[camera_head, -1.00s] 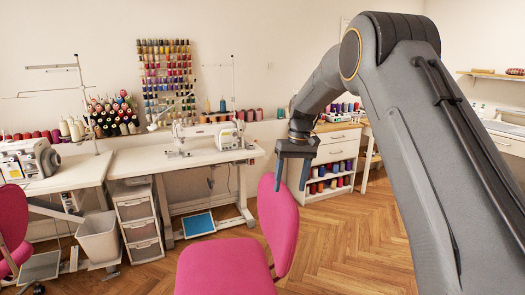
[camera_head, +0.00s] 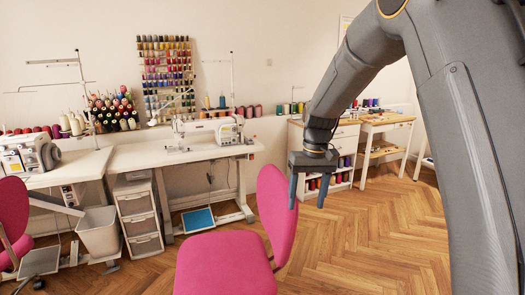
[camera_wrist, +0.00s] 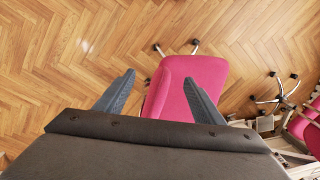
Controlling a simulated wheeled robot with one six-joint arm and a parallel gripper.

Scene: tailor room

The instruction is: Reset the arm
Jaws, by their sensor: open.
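My gripper (camera_head: 307,200) hangs from my arm in the right half of the head view, fingers pointing down. It is open and nothing is between its fingers. In the head view it shows just right of the pink chair's backrest. In the wrist view my gripper (camera_wrist: 160,98) points down, and its two blue-grey fingers are spread wide apart. The pink chair (camera_head: 225,262) stands in the foreground, and its pink part (camera_wrist: 190,75) shows below and between the fingers in the wrist view. I cannot tell the exact gap between gripper and chair.
A white sewing table (camera_head: 195,153) with a sewing machine (camera_head: 210,130) stands along the back wall. A second pink chair (camera_head: 12,215) is at left. The wooden floor (camera_head: 365,240) at right is clear.

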